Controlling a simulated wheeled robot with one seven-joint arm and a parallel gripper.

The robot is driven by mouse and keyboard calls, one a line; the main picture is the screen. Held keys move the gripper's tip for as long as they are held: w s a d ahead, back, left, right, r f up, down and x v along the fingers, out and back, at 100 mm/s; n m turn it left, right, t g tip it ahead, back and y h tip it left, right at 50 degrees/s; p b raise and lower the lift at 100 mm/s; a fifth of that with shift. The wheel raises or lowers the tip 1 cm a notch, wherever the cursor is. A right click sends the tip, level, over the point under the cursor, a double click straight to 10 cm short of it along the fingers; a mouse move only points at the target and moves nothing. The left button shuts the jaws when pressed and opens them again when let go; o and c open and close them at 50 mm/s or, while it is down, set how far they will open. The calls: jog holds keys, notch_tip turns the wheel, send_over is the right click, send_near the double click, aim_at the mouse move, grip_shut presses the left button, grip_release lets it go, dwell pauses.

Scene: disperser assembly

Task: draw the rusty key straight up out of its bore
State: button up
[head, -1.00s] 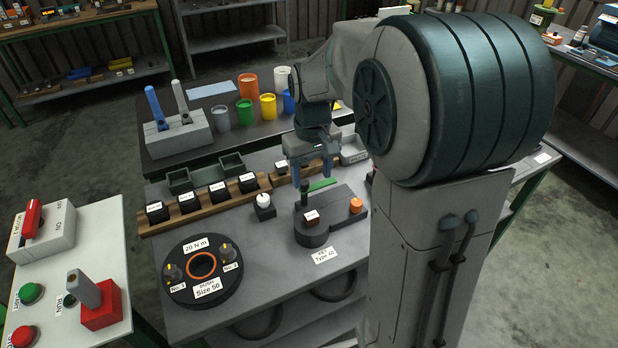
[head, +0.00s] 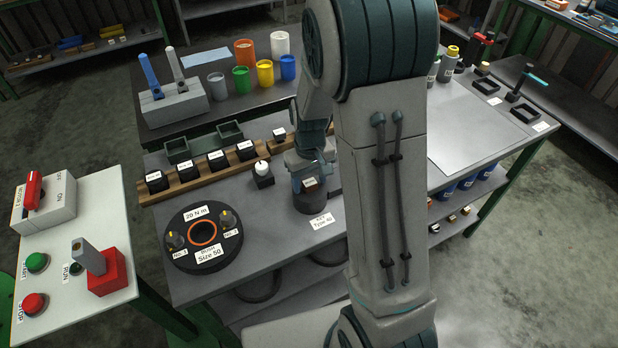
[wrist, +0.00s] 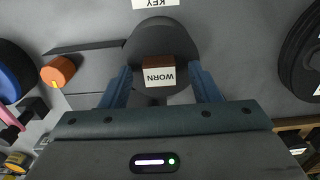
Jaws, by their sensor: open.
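The rusty key is a small brown block with a white WORN label, seen in the wrist view (wrist: 158,68) and, small, in the head view (head: 311,183). It sits in the dark rounded holder (wrist: 165,32), which shows in part in the head view (head: 312,206). My gripper (wrist: 161,76) is open, with one blue finger on each side of the key and visible gaps between. In the head view my gripper (head: 309,176) is over the holder and hides much of it. The bore and the key's lower part are hidden.
An orange knob (wrist: 58,71) stands beside the holder. A black block with a white knob (head: 263,173) is close on the left in the head view. A dark round Size 50 fixture (head: 203,262) lies front left. A wooden rack (head: 190,184) of labelled black blocks is behind.

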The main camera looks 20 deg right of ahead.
aim_at(309, 182)
jog(key=c, duration=1.2)
jog(key=shift+r, duration=0.1)
jog(key=shift+r+p, duration=2.45)
jog(key=shift+r, duration=1)
